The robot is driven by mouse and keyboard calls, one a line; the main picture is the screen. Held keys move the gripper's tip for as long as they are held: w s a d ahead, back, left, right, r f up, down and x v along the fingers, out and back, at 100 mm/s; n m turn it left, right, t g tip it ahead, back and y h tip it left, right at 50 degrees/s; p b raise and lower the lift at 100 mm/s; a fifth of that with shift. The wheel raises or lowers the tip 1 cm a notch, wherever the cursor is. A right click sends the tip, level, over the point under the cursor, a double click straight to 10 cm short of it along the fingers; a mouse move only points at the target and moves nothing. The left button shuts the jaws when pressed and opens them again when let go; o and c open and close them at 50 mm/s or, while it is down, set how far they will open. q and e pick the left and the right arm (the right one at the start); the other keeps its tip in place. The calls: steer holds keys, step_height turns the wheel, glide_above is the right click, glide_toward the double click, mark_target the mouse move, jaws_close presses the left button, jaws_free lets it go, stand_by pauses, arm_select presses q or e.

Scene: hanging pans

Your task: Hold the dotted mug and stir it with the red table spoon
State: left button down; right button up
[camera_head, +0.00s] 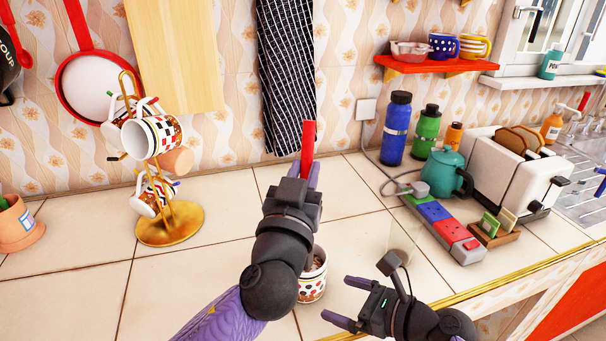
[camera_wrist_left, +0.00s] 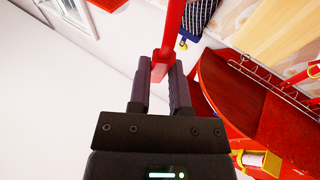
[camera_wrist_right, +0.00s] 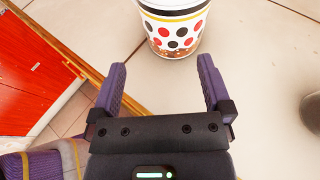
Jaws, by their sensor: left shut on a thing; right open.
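The dotted mug (camera_head: 313,288) stands upright on the tiled counter, partly hidden behind my left arm in the head view. It is white with red and black dots and also shows in the right wrist view (camera_wrist_right: 178,32). My left gripper (camera_head: 306,172) is shut on the red table spoon (camera_head: 308,138), raised beyond the mug. The spoon also shows between the left fingers in the left wrist view (camera_wrist_left: 171,35); its full length is not visible. My right gripper (camera_head: 348,302) is open and empty, just right of the mug, its fingers pointing toward it.
A gold mug stand (camera_head: 172,224) with several mugs is at left. A power strip (camera_head: 440,228), a teal teapot (camera_head: 445,172), bottles and a white toaster (camera_head: 512,170) stand at right. Bare counter (camera_head: 225,255) lies between stand and mug. The counter's front edge (camera_head: 480,292) is near my right gripper.

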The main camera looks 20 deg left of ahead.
mark_target(316, 288)
steer(key=b+x, duration=0.4)
steer(key=x, duration=0.1)
steer(key=shift+w+d+f, duration=0.1)
steer(key=shift+w+f, duration=0.05)
steer(key=shift+f, duration=0.15)
arm_select(q)
steer(key=f+b, duration=0.2)
steer(key=f, duration=0.5)
steer(key=shift+w, duration=0.2)
arm_select(e)
steer(key=x, duration=0.4)
steer(key=shift+r, duration=0.35)
arm_select(q)
steer(key=shift+s+d+f, duration=0.15)
steer(key=shift+d+f, duration=0.15)
arm_select(e)
steer(key=shift+a, duration=0.4)
arm_select(q)
steer(key=shift+f, duration=0.15)
arm_select(e)
steer(key=shift+a, duration=0.1)
steer(key=c, duration=0.8)
steer(key=shift+c, duration=0.2)
